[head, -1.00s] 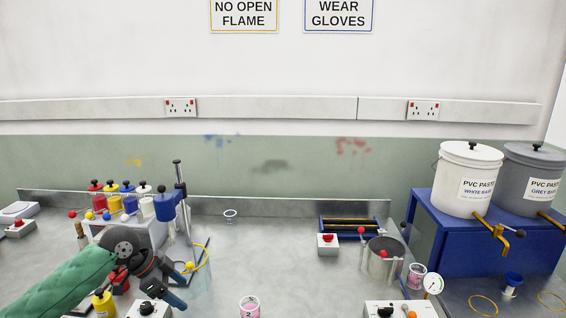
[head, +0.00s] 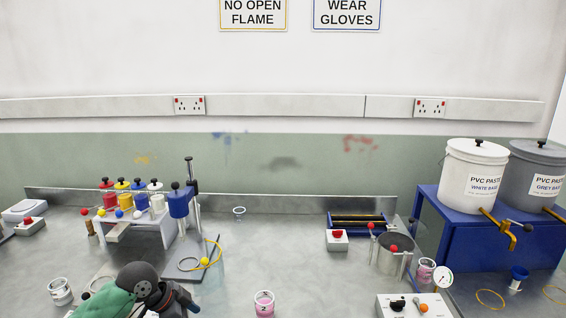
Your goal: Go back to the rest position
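My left gripper (head: 184,303) is low at the bottom left of the head view, on a green-sleeved arm. Its dark wrist hides most of it, and I cannot tell whether the fingers are open or shut. It is in front of the bottle rack, apart from it. The white rack (head: 135,231) holds several small bottles with red, yellow, blue and white bodies. My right gripper is not in view.
A pink cup (head: 264,303) stands on the front bench near my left gripper. The middle back bench is mostly clear.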

